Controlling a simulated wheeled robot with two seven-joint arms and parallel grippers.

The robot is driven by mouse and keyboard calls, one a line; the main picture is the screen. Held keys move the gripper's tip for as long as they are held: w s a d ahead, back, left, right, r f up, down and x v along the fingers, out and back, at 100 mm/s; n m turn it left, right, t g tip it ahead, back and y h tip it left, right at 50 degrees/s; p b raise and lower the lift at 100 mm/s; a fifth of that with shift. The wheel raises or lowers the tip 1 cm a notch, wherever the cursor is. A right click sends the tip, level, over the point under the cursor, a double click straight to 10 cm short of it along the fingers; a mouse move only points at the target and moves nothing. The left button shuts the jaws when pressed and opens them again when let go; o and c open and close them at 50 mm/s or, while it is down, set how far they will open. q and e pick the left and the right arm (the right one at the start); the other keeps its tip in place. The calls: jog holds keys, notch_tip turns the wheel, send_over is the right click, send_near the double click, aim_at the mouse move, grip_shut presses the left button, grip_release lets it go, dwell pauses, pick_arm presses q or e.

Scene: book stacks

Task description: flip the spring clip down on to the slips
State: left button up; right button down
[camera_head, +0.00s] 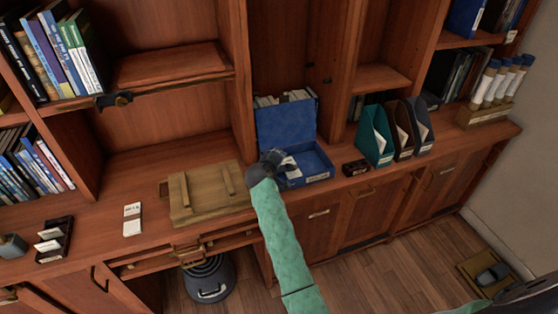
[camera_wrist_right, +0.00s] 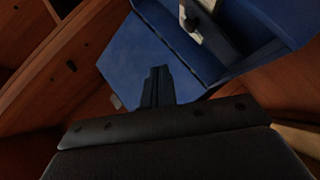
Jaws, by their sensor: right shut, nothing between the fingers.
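A blue box file (camera_head: 316,157) stands open on the counter, its lid (camera_head: 284,127) raised at the back. Pale slips (camera_head: 291,171) lie inside at the left, partly hidden by my right gripper (camera_head: 272,160). In the right wrist view, a small dark fitting (camera_wrist_right: 189,20) with a pale piece beside it shows inside the box; it may be the spring clip, but its position is unclear. My right gripper (camera_wrist_right: 157,86) is shut and empty, at the left side of the box, with the blue lid behind its fingers. My left gripper is not in view.
A wooden board with battens (camera_head: 208,193) lies left of the box, with a white card (camera_head: 132,219) further left. A small dark box (camera_head: 355,168) and upright magazine files (camera_head: 375,136) stand to the right. Shelves rise behind the counter.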

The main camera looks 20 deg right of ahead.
jog(key=shift+w+a+f, duration=0.1)
jog(key=shift+w+f, duration=0.2)
jog(key=shift+f, duration=0.1)
jog(key=shift+a, duration=0.1)
jog(key=shift+s+a+f+b, duration=0.1)
jog(key=shift+a+f+b, duration=0.2)
jog(key=shift+a, duration=0.25)
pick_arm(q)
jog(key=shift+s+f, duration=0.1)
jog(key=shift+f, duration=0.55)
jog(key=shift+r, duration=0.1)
pick_arm(e)
jog(key=shift+r, duration=0.1)
